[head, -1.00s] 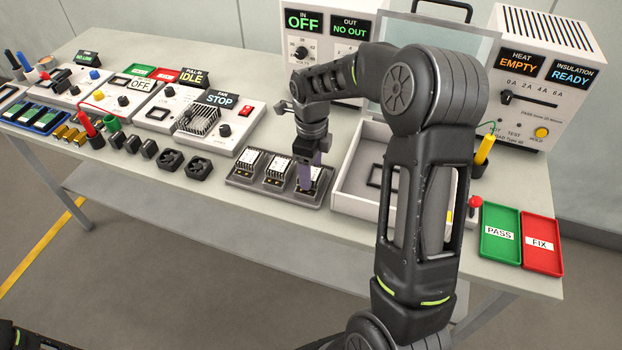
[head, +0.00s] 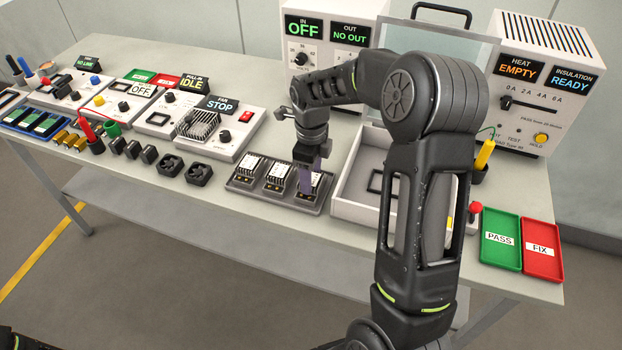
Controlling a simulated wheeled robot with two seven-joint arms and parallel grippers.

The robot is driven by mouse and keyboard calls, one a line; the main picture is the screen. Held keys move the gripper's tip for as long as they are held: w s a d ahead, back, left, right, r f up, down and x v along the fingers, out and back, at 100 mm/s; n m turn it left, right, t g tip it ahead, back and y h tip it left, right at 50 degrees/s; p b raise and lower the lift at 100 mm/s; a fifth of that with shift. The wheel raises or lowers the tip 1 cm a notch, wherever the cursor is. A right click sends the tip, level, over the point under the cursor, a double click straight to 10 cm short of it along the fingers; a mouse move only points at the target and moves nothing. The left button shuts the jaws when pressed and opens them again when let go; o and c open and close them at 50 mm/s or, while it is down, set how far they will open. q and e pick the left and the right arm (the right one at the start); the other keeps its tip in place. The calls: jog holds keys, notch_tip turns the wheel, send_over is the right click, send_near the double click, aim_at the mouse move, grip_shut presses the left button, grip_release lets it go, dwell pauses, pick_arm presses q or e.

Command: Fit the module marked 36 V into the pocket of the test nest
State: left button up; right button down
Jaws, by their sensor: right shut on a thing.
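Several white-topped modules sit in a dark grey tray (head: 262,196) at the front middle of the table: a left module (head: 248,164), a middle module (head: 277,172) and a right module (head: 316,183). Their markings are too small to read. My right gripper (head: 306,180) points down at the right module and is shut on it, with the module at the tray. The gripper hides part of this module. The test nest seems to be the white open box (head: 350,206) with a dark square frame (head: 376,182) inside, right of the tray. My left gripper is out of view.
A raised clear lid (head: 440,42) stands behind the box. Fans (head: 198,173) and test units (head: 215,130) fill the left.

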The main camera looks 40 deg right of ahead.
pick_arm(q)
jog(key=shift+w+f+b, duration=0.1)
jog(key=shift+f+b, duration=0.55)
jog(key=shift+b, duration=0.1)
pick_arm(e)
notch_tip(320, 180, up, 10)
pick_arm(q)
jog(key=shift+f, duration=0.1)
